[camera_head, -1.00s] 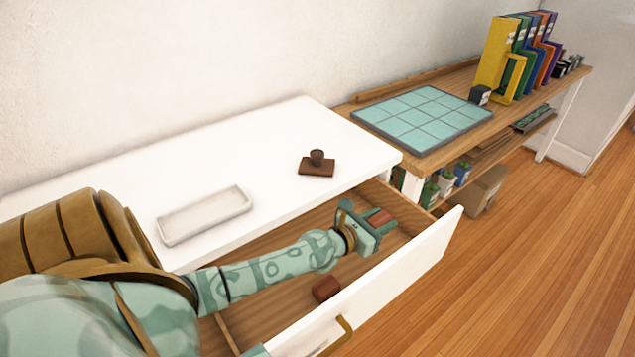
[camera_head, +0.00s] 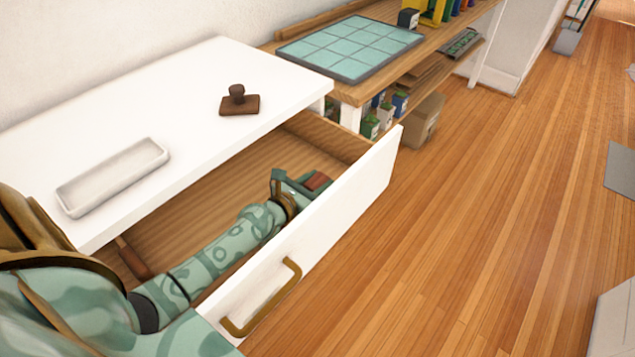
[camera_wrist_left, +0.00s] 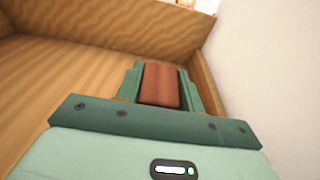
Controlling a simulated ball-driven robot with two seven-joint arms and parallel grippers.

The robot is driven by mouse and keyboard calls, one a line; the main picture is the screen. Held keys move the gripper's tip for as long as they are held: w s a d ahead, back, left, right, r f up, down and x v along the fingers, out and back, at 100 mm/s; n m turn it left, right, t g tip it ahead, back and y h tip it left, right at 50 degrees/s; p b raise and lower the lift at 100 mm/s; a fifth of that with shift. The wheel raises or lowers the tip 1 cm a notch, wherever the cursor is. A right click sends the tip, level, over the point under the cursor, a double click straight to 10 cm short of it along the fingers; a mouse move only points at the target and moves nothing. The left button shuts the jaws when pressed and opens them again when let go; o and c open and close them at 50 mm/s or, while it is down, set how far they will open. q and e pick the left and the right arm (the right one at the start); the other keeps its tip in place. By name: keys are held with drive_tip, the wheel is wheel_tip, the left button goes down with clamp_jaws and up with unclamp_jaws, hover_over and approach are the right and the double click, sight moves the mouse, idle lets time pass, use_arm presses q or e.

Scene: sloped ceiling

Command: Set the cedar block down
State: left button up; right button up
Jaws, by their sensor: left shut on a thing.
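The cedar block (camera_head: 318,181) is a reddish-brown block between the green jaws of my left gripper (camera_head: 304,186). In the left wrist view the block (camera_wrist_left: 160,86) sits between both fingers, which are shut on it. The gripper is inside the open drawer (camera_head: 345,215), low near its front panel and toward its far right end. I cannot tell whether the block touches the drawer floor. My right gripper is not in view.
The white desktop (camera_head: 200,90) above the drawer carries a white tray (camera_head: 113,178) and a brown stamp (camera_head: 239,101). A wooden shelf unit with a teal tiled mat (camera_head: 350,48) stands beyond. A cardboard box (camera_head: 424,118) sits below it. Bare drawer floor shows behind my arm.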

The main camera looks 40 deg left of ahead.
use_arm(q)
drive_tip(key=shift+f+b, duration=0.5)
drive_tip(key=shift+f, duration=0.2)
drive_tip(key=o, duration=0.9)
drive_tip(key=shift+r, duration=0.1)
drive_tip(key=shift+o, duration=0.2)
